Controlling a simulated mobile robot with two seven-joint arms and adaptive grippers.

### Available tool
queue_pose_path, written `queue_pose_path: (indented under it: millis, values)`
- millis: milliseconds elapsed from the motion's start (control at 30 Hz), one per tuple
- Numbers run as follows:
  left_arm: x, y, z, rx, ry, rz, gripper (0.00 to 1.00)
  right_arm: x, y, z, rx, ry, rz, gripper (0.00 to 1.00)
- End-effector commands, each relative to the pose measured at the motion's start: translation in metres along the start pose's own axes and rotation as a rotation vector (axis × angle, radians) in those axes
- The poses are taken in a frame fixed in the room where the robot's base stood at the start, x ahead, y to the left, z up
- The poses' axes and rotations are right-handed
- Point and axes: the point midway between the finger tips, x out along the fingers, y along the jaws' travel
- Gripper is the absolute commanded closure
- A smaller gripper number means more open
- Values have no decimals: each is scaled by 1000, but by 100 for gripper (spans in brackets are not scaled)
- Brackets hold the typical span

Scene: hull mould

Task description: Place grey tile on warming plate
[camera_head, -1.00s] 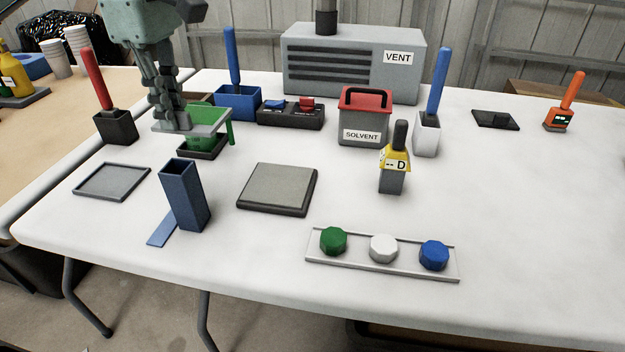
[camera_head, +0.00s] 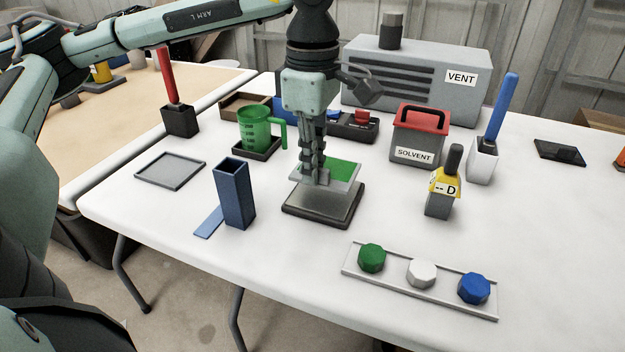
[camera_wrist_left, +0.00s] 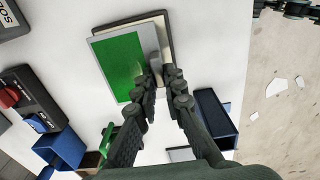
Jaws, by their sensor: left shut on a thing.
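The grey tile (camera_head: 345,172) has a green patch on its upper face and is held flat in my left gripper (camera_head: 318,176). The left gripper is shut on the tile's near edge. The tile is over the rear part of the warming plate (camera_head: 322,207), a square slab with a dark edge. Its front part shows bare. In the left wrist view the tile (camera_wrist_left: 122,72) covers most of the plate (camera_wrist_left: 128,20), and the fingers (camera_wrist_left: 163,88) grip its edge. I cannot tell whether tile and plate touch.
A blue upright holder (camera_head: 232,195) and an empty grey tray (camera_head: 170,170) stand left of the plate. A green jug (camera_head: 254,130) stands behind left. The yellow-labelled brush (camera_head: 444,185) and solvent box (camera_head: 418,135) are to the right. A knob strip (camera_head: 420,290) lies in front.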

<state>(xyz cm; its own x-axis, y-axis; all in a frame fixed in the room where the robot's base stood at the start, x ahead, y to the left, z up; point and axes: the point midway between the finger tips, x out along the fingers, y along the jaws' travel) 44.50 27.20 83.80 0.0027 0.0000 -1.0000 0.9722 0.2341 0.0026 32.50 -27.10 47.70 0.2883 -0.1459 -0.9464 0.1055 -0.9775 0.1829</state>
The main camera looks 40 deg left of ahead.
Motion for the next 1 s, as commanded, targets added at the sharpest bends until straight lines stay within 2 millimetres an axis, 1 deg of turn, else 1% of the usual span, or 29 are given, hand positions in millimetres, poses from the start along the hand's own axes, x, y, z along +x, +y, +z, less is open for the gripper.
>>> queue_pose_path:
  millis: [100,200,267,600,767,800,933,967,1000]
  values:
    - [18,-1,-1,-1,3,-4,100,1,0,-2,1,2,0,60]
    - [31,0,-1,-2,2,-2,100,2,0,-3,1,4,-1,60]
    - [36,0,-1,-1,1,-2,100,2,0,-3,1,5,-1,60]
    - [39,0,-1,-1,1,-1,100,4,-1,-2,0,3,-1,60]
    - [41,0,-1,-1,1,-1,100,-2,-1,2,-1,-3,-1,60]
    - [41,0,-1,0,1,-1,88,-5,-1,1,-1,1,-1,60]
    - [40,0,-1,0,1,-1,72,-7,-1,2,-2,2,-1,60]
    - [40,0,-1,0,1,-1,70,-7,-1,2,-2,2,-1,60]
    - [40,0,-1,0,1,-1,70,-7,-1,2,-2,1,0,60]
